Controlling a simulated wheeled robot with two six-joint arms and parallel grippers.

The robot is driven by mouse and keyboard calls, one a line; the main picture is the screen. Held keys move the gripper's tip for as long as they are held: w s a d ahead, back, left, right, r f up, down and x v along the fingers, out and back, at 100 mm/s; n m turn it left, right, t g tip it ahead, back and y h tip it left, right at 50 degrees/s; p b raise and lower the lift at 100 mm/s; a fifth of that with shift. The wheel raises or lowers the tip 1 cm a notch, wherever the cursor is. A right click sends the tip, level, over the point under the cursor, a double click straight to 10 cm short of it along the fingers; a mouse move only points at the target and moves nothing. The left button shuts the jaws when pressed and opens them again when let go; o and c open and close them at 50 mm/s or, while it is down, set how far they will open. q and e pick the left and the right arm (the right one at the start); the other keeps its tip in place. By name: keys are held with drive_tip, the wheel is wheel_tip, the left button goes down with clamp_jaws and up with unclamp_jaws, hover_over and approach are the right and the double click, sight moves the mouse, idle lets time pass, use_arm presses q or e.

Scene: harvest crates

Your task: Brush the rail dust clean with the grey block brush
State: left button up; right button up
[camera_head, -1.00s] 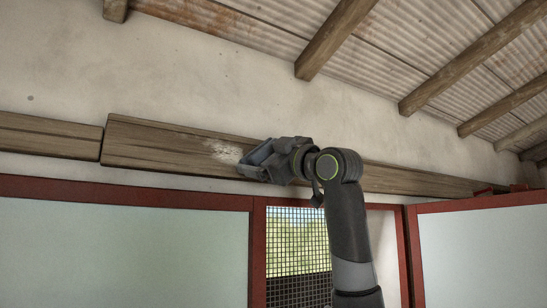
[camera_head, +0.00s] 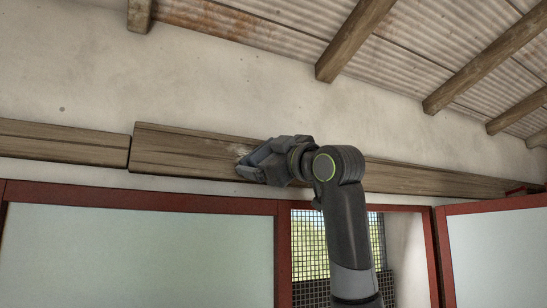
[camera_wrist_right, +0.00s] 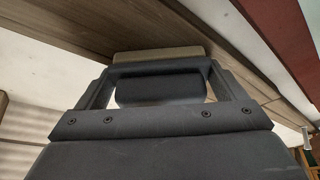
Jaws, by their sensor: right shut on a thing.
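The wooden rail (camera_head: 185,152) runs along the pale wall above the red frames. A small pale dust patch (camera_head: 239,150) shows on it just left of my right gripper (camera_head: 256,164); part of it may be hidden behind the gripper. My right gripper is shut on the grey block brush (camera_head: 262,155), held up against the rail's face. In the right wrist view, the brush (camera_wrist_right: 160,88) shows as a dark block between the fingers, with a beige edge (camera_wrist_right: 157,60) close to the wood. Whether it touches is unclear. My left gripper is not in view.
Red-framed pale panels (camera_head: 140,240) stand below the rail, with a mesh opening (camera_head: 309,245) behind my arm. A gap splits the rail on the left. Roof beams (camera_head: 355,40) and corrugated sheeting slope overhead. The wall above the rail is clear.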

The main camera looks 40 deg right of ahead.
sight(230, 151)
drive_tip(key=shift+w+a, duration=0.25)
drive_tip(key=shift+a, duration=0.65)
drive_tip(key=shift+w+a, duration=0.2)
drive_tip(key=shift+a, duration=0.65)
drive_tip(key=shift+w+a, duration=0.25)
drive_tip(key=shift+a, duration=0.65)
drive_tip(key=shift+b+v, duration=0.45)
drive_tip(key=shift+v, duration=0.3)
drive_tip(key=shift+s+a+r+b, duration=0.1)
drive_tip(key=shift+s+a+b, duration=0.1)
drive_tip(key=shift+s, duration=0.55)
drive_tip(key=shift+s+a+r+b, duration=0.1)
drive_tip(key=shift+s+a+b, duration=0.1)
drive_tip(key=shift+s, duration=0.5)
drive_tip(key=shift+s+a+b, duration=0.2)
drive_tip(key=shift+s, duration=0.55)
drive_tip(key=s, duration=0.1)
drive_tip(key=s+b, duration=0.1)
drive_tip(key=s, duration=0.1)
drive_tip(key=shift+a, duration=0.4)
drive_tip(key=shift+w, duration=0.15)
